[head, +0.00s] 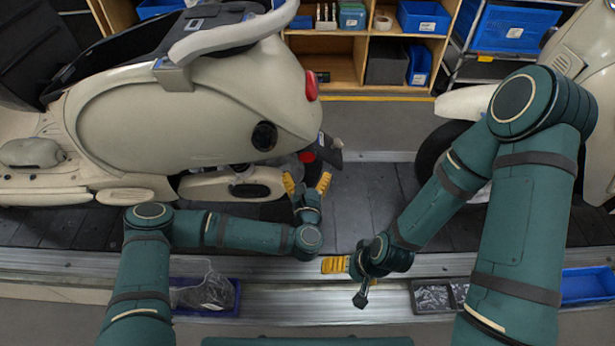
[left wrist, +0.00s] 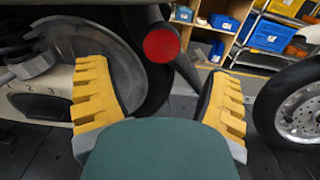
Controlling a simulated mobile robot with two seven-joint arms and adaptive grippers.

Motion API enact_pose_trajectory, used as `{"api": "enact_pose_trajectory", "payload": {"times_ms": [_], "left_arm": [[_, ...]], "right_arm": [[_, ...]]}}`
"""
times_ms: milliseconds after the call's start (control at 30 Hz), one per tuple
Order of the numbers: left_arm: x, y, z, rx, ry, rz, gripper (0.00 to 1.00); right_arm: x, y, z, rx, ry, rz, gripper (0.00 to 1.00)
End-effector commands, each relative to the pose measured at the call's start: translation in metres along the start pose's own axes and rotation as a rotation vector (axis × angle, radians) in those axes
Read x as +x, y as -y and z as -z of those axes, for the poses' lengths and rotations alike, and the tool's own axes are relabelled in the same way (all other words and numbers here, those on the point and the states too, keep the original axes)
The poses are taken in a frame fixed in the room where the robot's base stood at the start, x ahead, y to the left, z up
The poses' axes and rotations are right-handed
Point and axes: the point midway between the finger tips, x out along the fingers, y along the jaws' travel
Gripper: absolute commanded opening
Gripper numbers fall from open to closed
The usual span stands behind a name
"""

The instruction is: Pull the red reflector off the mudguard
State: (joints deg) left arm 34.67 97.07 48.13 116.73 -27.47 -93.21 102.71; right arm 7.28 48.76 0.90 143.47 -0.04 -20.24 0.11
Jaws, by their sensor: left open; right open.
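The red round reflector (left wrist: 161,43) sits on the dark mudguard (left wrist: 184,68) in the left wrist view, beside the rear wheel. In the head view a small part of the reflector (head: 307,157) shows at the tail of the cream scooter, on the mudguard (head: 328,148). My left gripper (head: 307,184) is open and empty just below it, with its yellow fingers spread. In the left wrist view the reflector lies between and beyond the fingers of this gripper (left wrist: 158,85), touching neither. My right gripper (head: 337,265) is open and empty over the conveyor's front edge, apart from the scooter.
The cream scooter (head: 190,115) stands on the dark slat conveyor (head: 352,205). A second scooter's wheel (left wrist: 296,105) is at the right. Wooden shelves (head: 345,60) with blue bins stand behind. Small parts bins (head: 205,295) line the front. Slats between the scooters are clear.

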Motion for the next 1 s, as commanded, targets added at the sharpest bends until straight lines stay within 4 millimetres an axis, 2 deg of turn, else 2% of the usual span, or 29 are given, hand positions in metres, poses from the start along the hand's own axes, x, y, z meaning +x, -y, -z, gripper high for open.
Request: {"api": "enact_pose_trajectory", "payload": {"times_ms": [633, 1000], "left_arm": [[0.054, 0.001, 0.000, 0.005, 0.001, 0.004, 0.80], [0.082, 0.001, 0.002, 0.006, 0.000, 0.005, 0.80]], "right_arm": [[0.007, -0.003, 0.001, 0.000, -0.004, 0.000, 0.96], [0.023, -0.009, 0.003, -0.001, -0.012, -0.001, 0.96]]}}
